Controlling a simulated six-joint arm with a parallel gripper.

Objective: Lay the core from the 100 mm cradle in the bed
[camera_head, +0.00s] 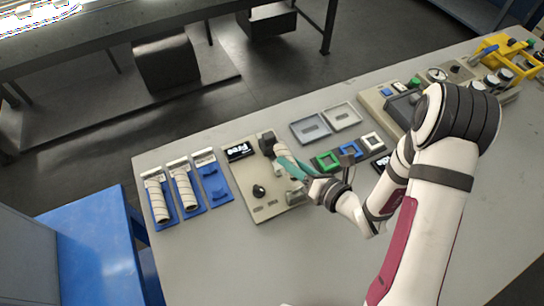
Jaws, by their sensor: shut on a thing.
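Three blue cradles stand side by side at the left of the bench. The left cradle (174,213) and the middle cradle (201,205) each hold a white core with dark bands, the left core (158,202) and the middle core (185,192). The right cradle (217,191) is empty. Their labels are too small to read. My gripper (304,180) is over the right side of a beige machine plate (262,203). It is shut on what looks like a core, a long teal and white piece (287,160). The jaws and the bed under it are largely hidden.
The plate carries a display (239,151), a black knob (259,191) and a dark cylinder (268,142). Grey trays (311,127) and green, blue and white square frames (326,160) lie behind and right of the gripper. The front of the bench is clear.

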